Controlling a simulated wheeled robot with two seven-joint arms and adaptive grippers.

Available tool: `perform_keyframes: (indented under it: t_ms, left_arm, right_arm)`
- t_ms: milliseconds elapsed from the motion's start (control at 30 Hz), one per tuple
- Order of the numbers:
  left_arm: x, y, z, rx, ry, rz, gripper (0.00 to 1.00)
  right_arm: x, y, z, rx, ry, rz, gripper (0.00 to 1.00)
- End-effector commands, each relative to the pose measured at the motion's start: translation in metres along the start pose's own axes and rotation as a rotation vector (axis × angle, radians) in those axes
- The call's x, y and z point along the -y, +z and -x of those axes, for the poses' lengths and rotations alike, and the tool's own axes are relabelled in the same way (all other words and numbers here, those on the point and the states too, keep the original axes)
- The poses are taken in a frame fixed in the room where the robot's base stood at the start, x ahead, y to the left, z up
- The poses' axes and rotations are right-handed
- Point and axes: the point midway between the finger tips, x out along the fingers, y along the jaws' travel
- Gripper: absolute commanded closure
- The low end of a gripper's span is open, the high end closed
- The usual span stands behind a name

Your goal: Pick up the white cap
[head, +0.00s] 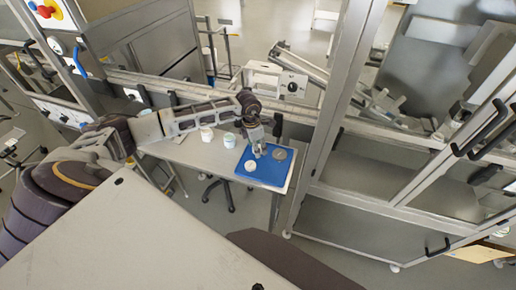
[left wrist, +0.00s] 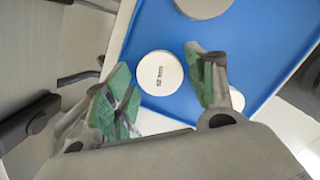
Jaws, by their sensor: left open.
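A round white cap (head: 250,166) lies on a blue tray (head: 244,177) on the table in the head view. In the left wrist view a white cap (left wrist: 160,73) with small dark print lies flat on the blue tray (left wrist: 150,30). My left gripper (head: 259,152) is over the tray, its green-padded fingers (left wrist: 158,62) spread and empty. The printed cap appears between and beyond the fingertips; I cannot tell the height gap. Another pale round piece (left wrist: 237,100) is partly hidden behind the right finger. My right gripper is out of view.
A greyish disc (head: 279,155) lies at the tray's right; a beige disc (left wrist: 203,4) shows at the wrist view's top. Two pale jars (head: 207,134) (head: 229,140) stand left of the tray. A metal-framed cabinet (head: 400,200) stands to the right.

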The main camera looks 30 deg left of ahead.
Motion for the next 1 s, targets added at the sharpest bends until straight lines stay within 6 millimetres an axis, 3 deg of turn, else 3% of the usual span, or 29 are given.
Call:
perform_keyframes:
  t_ms: [467,667,1000]
  left_arm:
    - [-0.0002,-0.0003,-0.0024,0.000,0.001,0.000,0.44]
    - [-0.0002,-0.0003,-0.0023,0.000,0.001,0.000,0.66]
    - [-0.0003,-0.0002,-0.0019,0.000,0.001,0.000,0.67]
  right_arm:
    - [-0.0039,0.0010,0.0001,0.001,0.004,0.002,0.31]
    - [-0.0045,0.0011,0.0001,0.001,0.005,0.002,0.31]
    - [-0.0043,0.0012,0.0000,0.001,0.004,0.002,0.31]
